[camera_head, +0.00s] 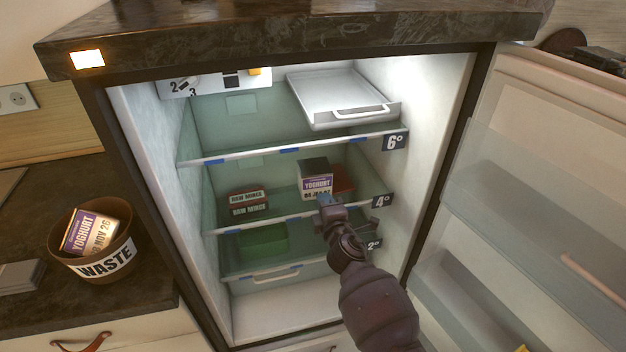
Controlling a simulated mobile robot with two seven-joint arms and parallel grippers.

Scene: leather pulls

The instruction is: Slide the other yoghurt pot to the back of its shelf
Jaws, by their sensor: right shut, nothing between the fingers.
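A yoghurt pot (316,178) with a purple and white label stands upright on the glass shelf marked 4° (270,220) in the open fridge. My right gripper (326,203) is shut and empty, right at the pot's lower front. It hides part of the label's date, and I cannot tell whether it touches the pot. A second yoghurt pot (90,232) lies tilted in the brown waste bin (108,268) on the counter at left. My left gripper is not in view.
Two stacked raw mince packs (248,204) lie left of the pot on the same shelf, and a red-brown item (343,183) is close at its right. A green box (263,239) is below. The fridge door (540,200) stands open at right.

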